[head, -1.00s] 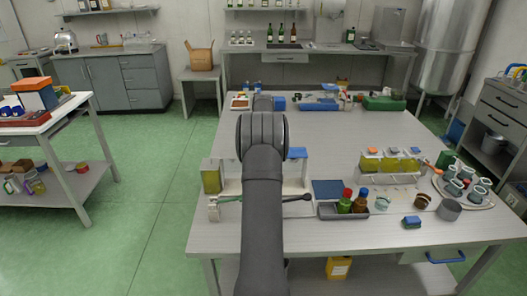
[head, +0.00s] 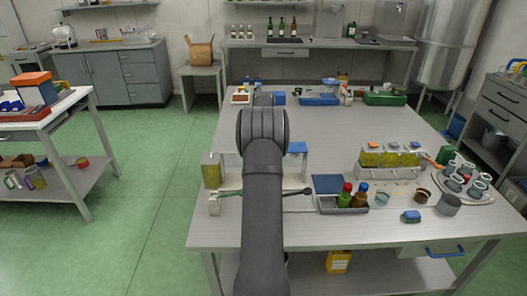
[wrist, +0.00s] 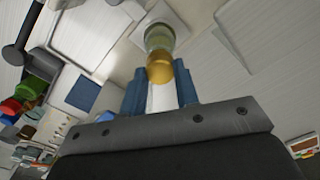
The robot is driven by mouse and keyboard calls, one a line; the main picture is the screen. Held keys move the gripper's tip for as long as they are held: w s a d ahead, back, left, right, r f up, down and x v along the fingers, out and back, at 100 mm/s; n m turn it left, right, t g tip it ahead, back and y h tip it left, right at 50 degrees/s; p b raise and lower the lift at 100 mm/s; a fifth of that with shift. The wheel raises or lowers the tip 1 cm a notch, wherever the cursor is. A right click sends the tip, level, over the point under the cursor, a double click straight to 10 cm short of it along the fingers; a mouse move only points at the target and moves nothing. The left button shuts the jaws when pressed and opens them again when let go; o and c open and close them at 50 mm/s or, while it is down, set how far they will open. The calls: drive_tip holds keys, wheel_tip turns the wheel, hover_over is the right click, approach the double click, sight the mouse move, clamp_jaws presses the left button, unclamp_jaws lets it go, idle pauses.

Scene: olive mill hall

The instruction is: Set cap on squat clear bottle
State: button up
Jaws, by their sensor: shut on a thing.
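In the wrist view a gold-coloured cap (wrist: 159,70) sits between the blue fingertips of my gripper (wrist: 160,84), which is shut on it. Just beyond the cap is the squat clear bottle (wrist: 158,38), greenish and see-through, in line with it. I cannot tell whether cap and bottle touch. In the head view my arm covers the gripper, the cap and the bottle.
On the table right of my arm are a blue mat (head: 327,184), a grey tray (head: 329,208) with small bottles, and a rack (head: 390,174) of yellow-filled bottles. A tall oil-coloured container (head: 211,172) stands left. The table's middle back is mostly clear.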

drive_tip(key=shift+f, duration=0.15)
drive_tip(key=shift+f, duration=0.4)
drive_tip(key=shift+f, duration=0.3)
idle(0.5)
drive_tip(key=o, duration=1.2)
drive_tip(key=shift+r, duration=3)
